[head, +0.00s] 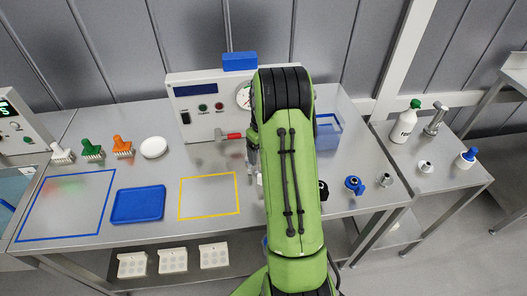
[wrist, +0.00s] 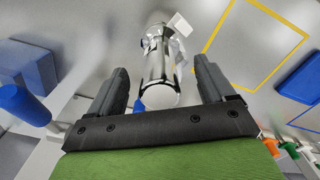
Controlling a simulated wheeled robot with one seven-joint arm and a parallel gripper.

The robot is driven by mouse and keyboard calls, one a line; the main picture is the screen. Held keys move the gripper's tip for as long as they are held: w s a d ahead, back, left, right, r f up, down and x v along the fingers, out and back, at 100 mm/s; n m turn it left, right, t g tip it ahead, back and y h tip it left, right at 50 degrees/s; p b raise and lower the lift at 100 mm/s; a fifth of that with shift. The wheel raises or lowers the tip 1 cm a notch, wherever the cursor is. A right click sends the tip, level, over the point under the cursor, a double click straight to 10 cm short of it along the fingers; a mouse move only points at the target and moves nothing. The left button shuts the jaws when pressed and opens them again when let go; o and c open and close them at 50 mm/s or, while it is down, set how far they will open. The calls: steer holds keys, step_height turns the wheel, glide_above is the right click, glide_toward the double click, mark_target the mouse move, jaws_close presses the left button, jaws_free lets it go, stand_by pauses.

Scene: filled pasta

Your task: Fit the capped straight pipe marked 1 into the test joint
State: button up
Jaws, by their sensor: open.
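A shiny steel pipe piece (wrist: 158,65) shows in the wrist view, between the two fingers of my gripper (wrist: 163,82) in the picture. My gripper is open, and a gap shows on both sides of the pipe. A small white tag-like block (wrist: 181,23) is at its far end, and a small blue part (wrist: 138,105) shows at its near left. I cannot read a number 1 on it, nor tell whether it is the capped pipe or the test joint. In the head view my green arm hides most of the gripper and the spot below it.
The test panel (head: 205,92) with a gauge and a red-handled valve (head: 232,136) stands behind. A yellow outlined area (head: 209,218), a blue tray (head: 138,219) and brushes (head: 92,149) lie left. A blue-ringed fitting (head: 354,185) and steel fitting (head: 385,180) stand right.

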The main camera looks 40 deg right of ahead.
step_height(320, 180, up, 7)
steer(key=p, duration=0.4)
steer(key=shift+f, duration=0.2)
step_height(320, 180, up, 16)
steer(key=p, duration=0.1)
steer(key=shift+a, duration=0.15)
